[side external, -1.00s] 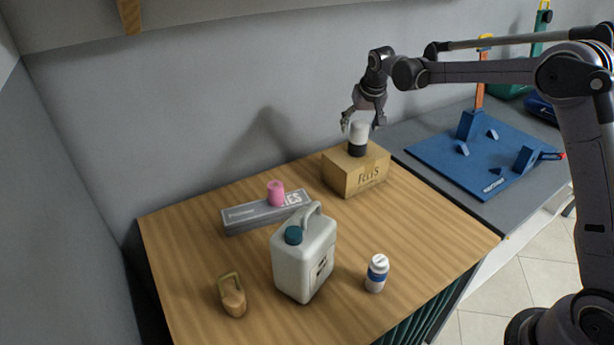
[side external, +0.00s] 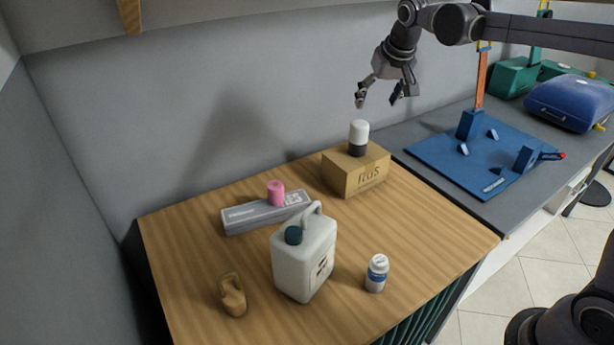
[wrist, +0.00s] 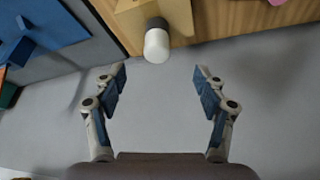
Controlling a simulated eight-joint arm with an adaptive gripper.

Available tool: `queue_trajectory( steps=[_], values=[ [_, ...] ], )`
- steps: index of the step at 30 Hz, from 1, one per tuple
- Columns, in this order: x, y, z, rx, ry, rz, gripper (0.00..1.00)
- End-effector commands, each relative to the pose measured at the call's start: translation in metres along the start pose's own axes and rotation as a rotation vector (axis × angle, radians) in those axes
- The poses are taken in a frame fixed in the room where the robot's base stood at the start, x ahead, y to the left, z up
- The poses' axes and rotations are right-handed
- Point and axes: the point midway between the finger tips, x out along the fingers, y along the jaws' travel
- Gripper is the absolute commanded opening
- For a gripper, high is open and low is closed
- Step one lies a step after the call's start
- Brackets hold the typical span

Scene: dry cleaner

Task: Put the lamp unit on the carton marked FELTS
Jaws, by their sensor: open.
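The lamp unit (side external: 359,136), a white cylinder on a black base, stands upright on top of the carton marked FELTS (side external: 343,178). The carton sits at the back right of the wooden table. My gripper (side external: 376,101) is open and empty, above the lamp unit and apart from it. In the wrist view the lamp unit (wrist: 157,42) shows beyond the spread fingers (wrist: 160,80), with part of the carton (wrist: 177,12) behind it.
On the wooden table (side external: 200,265) are a grey box (side external: 250,216) with a pink cylinder (side external: 276,193) on it, a white jug (side external: 300,265), a white bottle (side external: 376,273) and a tan padlock-shaped object (side external: 233,297). A blue fixture board (side external: 445,158) lies on the grey counter to the right.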

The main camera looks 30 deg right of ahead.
Motion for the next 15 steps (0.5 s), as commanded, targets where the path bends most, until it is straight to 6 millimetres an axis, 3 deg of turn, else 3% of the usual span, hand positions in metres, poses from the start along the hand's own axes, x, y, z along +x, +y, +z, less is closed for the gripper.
queue_trajectory(
  steps=[6, 15],
  values=[
    [-0.034, 0.002, 0.067, -0.079, 0.046, -0.046, 0.72],
    [-0.05, 0.009, 0.166, -0.183, 0.115, -0.103, 0.72]
  ],
)
